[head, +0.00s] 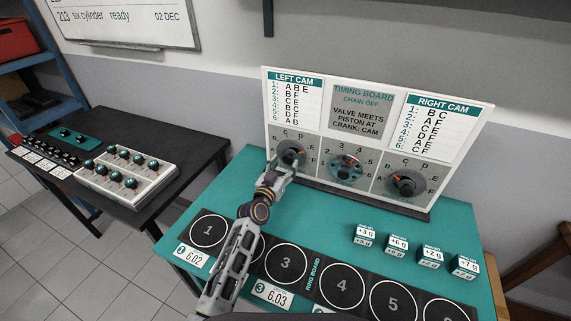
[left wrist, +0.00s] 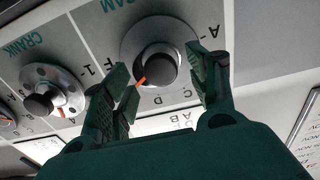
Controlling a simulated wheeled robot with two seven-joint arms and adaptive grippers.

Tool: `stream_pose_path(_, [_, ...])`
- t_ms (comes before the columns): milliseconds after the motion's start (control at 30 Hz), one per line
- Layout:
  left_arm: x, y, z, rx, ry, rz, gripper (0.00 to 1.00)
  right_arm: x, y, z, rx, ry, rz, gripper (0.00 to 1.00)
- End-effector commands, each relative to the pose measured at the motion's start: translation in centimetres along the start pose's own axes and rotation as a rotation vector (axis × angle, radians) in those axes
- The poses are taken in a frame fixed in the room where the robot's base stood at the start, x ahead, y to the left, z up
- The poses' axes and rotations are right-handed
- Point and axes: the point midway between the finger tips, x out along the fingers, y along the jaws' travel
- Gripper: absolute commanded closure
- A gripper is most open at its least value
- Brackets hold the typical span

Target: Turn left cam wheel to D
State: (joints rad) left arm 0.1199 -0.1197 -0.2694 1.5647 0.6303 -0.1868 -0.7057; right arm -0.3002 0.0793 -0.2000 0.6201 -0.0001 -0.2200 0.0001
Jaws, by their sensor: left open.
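The left cam wheel (head: 291,152) is a round dial on the upright timing board (head: 359,108), below the LEFT CAM list. In the left wrist view its dark knob (left wrist: 157,66) has an orange pointer, and the lettering is upside down. The pointer slants to the lower left, left of D and toward the side where a finger hides the E area. My left gripper (head: 281,163) is at this wheel. In the left wrist view its open fingers (left wrist: 160,72) stand on either side of the knob; contact cannot be told. My right gripper is not in view.
The crank wheel (head: 346,168) and right cam wheel (head: 405,184) sit right of the left cam wheel. Small weight boxes (head: 398,244) and a black strip with numbered circles (head: 342,287) lie on the teal table. A side table (head: 115,146) holds other parts.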

Motion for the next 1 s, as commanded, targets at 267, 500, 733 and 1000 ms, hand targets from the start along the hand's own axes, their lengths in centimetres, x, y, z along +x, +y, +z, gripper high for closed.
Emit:
stream_pose_path(267, [1.4, 0.0, 0.0, -0.001, 0.001, 0.000, 0.42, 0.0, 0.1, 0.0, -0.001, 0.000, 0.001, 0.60])
stream_pose_path(500, [1.6, 0.0, -0.1, -0.001, 0.001, 0.000, 0.42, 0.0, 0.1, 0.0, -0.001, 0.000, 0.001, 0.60])
stream_pose_path(733, [1.6, 0.0, 0.0, -0.001, 0.001, 0.000, 0.53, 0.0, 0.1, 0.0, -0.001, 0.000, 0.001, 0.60])
stream_pose_path(1000, [1.6, 0.0, 0.0, -0.001, 0.000, 0.000, 0.88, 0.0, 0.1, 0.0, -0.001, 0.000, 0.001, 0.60])
